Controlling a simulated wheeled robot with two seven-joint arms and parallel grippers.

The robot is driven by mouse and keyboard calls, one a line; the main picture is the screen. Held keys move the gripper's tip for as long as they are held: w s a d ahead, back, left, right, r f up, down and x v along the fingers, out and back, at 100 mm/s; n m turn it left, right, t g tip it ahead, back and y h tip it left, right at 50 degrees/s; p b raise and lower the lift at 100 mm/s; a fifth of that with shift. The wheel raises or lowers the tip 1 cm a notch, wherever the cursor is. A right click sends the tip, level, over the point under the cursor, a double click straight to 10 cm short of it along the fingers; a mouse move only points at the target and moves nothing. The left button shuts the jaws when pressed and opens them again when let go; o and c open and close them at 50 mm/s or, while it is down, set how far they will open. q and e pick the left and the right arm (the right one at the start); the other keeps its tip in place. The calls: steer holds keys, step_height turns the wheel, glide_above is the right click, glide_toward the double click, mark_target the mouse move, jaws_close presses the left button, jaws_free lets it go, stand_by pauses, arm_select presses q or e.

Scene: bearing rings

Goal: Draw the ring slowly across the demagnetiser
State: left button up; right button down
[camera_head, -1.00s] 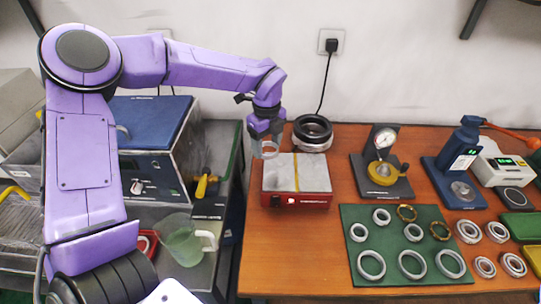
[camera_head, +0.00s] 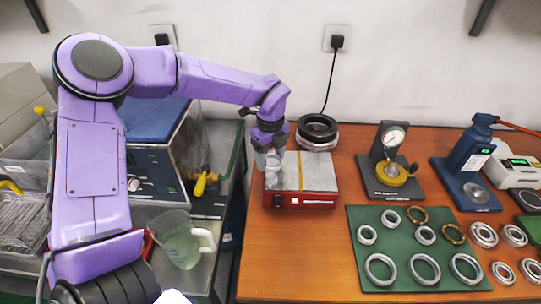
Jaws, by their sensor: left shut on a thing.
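The demagnetiser (camera_head: 319,178) is a red box with a grey top plate and a yellow stripe across the middle. It stands at the left of the orange-brown table. My left gripper (camera_head: 272,158) points down at the left side of the plate. It is shut on a pale grey metal ring (camera_head: 273,171), which overlaps the left part of the plate in the picture. I cannot tell whether the ring touches the plate. The fingers partly hide the ring. My right gripper is out of view.
A dark coil-like round device (camera_head: 317,132) stands just behind the demagnetiser. A green mat (camera_head: 402,270) with several rings lies to the right. A dial gauge stand (camera_head: 389,165) is beyond it. A clear jug (camera_head: 180,243) stands left of the table.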

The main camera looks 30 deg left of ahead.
arm_select(q)
steer(key=shift+w+a, duration=0.1)
stand_by(0.7)
